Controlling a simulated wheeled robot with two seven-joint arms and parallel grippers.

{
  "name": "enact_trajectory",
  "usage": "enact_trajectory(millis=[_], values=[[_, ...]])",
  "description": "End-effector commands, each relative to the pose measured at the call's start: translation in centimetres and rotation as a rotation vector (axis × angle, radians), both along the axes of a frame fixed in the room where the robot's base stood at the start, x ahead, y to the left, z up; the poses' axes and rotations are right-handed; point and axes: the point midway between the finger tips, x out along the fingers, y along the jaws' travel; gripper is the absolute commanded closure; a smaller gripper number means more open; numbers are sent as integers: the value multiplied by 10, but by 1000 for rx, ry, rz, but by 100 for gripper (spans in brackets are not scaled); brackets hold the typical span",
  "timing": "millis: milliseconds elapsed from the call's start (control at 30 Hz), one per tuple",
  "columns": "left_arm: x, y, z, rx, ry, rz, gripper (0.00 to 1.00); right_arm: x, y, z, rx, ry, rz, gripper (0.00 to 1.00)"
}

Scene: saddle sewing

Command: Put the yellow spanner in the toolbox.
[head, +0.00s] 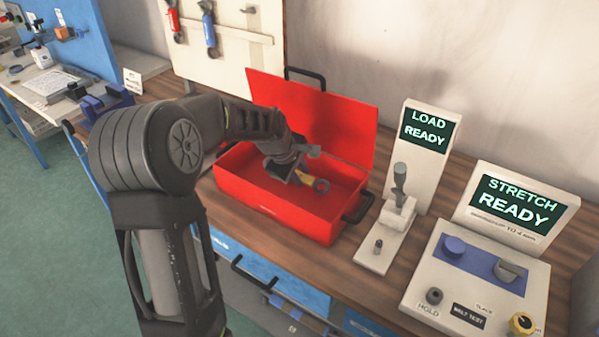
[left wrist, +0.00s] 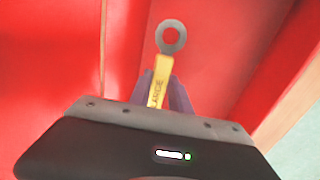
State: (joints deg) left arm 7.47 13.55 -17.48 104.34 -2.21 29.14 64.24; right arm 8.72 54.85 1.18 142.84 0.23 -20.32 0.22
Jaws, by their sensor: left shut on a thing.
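The red toolbox (head: 262,209) stands open on the wooden bench, its lid (head: 325,125) raised at the back. My left gripper (head: 294,176) is over the open toolbox, at or below its rim. It is shut on the yellow spanner (head: 308,180), whose grey ring end points to the right in the head view. In the left wrist view the spanner (left wrist: 159,80) sticks out from between the fingers (left wrist: 160,92), ring end away from me, with red toolbox surfaces around it. Whether the spanner touches the toolbox floor I cannot tell. My right gripper is not in view.
A white load stand (head: 388,225) and a stretch tester panel (head: 475,275) stand right of the toolbox. Behind is a pegboard (head: 235,50) with a red tool (head: 172,18) and a blue spanner (head: 209,30). A strip of bench (head: 340,260) in front of the toolbox is clear.

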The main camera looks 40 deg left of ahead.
Motion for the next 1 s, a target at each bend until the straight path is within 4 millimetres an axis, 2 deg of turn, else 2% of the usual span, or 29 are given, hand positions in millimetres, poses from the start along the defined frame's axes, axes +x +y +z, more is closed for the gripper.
enact_trajectory(millis=[567, 1000], values=[[0, 0, -4, 0, -1, 0, 100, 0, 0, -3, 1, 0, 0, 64], [0, 0, -15, 0, -1, 0, 100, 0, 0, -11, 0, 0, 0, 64]])
